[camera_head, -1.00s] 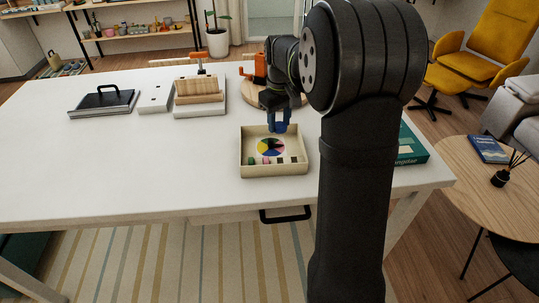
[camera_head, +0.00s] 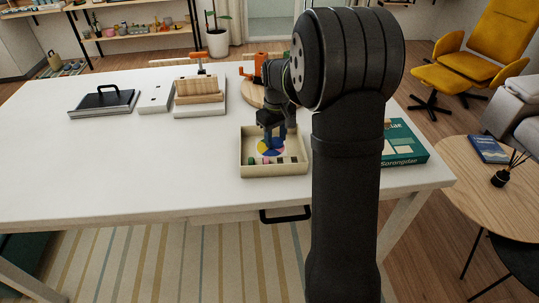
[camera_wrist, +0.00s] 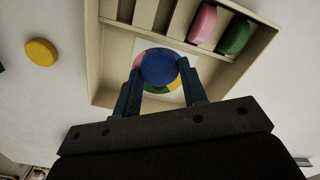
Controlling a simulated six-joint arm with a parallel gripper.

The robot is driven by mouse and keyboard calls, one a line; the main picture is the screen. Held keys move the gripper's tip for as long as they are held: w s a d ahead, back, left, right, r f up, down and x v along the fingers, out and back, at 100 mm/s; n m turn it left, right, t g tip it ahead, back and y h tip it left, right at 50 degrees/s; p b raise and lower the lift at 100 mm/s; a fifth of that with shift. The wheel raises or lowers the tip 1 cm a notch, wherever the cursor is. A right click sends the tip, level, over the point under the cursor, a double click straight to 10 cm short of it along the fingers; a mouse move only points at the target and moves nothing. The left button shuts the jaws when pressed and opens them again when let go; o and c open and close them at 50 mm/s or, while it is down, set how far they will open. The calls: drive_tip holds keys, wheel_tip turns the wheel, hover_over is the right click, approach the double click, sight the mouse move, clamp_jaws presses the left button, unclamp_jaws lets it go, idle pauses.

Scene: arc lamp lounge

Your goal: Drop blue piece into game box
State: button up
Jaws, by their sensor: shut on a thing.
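In the wrist view my gripper (camera_wrist: 160,85) is shut on a round blue piece (camera_wrist: 160,67), one blue finger on each side of it. The game box (camera_wrist: 97,50) is a shallow cream tray, and the held piece is over its open part with a multicoloured disc print (camera_wrist: 172,85). In the head view my gripper (camera_head: 273,142) is over the game box (camera_head: 243,158), its fingers low over the colour wheel. The held piece is hard to make out there. I cannot tell whether it touches the floor of the box.
A pink piece (camera_wrist: 202,24) and a green piece (camera_wrist: 233,37) stand in box slots. A yellow disc (camera_wrist: 41,52) lies outside the box. A teal box (camera_head: 403,148) stands to the right. The white table (camera_head: 130,165) is clear left of the game box.

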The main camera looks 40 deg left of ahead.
drive_tip(key=o, duration=1)
wheel_tip(320, 180, up, 17)
drive_tip(key=shift+r, duration=0.2)
wheel_tip(320, 180, down, 17)
drive_tip(key=shift+f, duration=0.2)
drive_tip(key=shift+r, duration=0.95)
